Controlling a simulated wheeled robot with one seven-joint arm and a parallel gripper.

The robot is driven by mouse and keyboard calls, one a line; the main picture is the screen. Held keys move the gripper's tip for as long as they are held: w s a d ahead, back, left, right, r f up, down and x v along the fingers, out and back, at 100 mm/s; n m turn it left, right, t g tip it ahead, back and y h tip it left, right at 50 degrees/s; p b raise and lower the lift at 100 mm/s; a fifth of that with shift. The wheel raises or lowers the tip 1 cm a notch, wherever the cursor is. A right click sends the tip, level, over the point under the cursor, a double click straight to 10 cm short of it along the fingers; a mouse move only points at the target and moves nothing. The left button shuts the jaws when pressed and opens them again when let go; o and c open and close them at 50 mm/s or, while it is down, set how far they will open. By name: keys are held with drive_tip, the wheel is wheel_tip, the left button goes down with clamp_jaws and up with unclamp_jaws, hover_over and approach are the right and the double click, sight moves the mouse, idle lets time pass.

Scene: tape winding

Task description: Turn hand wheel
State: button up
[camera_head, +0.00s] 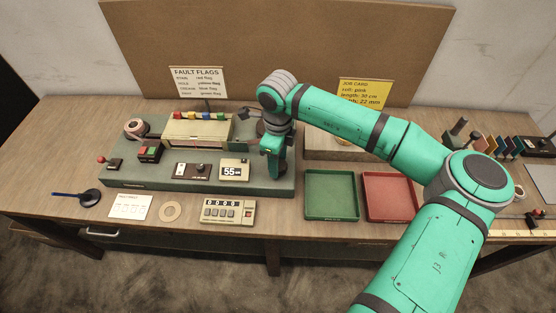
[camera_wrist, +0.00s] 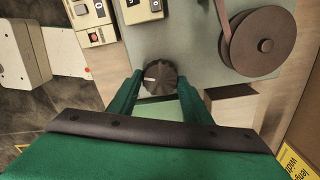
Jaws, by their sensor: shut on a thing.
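The hand wheel (camera_wrist: 160,79) is a dark, round, ribbed knob with a white mark on its face. It shows in the wrist view between the two green fingers of my gripper (camera_wrist: 160,88). The fingers are shut on its left and right sides. In the head view my gripper (camera_head: 274,168) points down at the right end of the grey-green machine base (camera_head: 140,183), and the hand wheel is hidden there.
A dark reel (camera_wrist: 242,47) with a central peg stands close to the right of my fingers in the wrist view. A display reading 55 (camera_head: 234,170) sits left of my gripper. Green (camera_head: 331,216) and red (camera_head: 391,218) trays lie to the right.

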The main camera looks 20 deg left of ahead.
drive_tip(key=m, duration=0.4)
drive_tip(key=shift+a+m, duration=0.15)
drive_tip(key=shift+m, duration=1.95)
drive_tip(key=o, duration=1.1)
drive_tip(key=shift+c, duration=0.2)
wheel_tip(320, 180, up, 11)
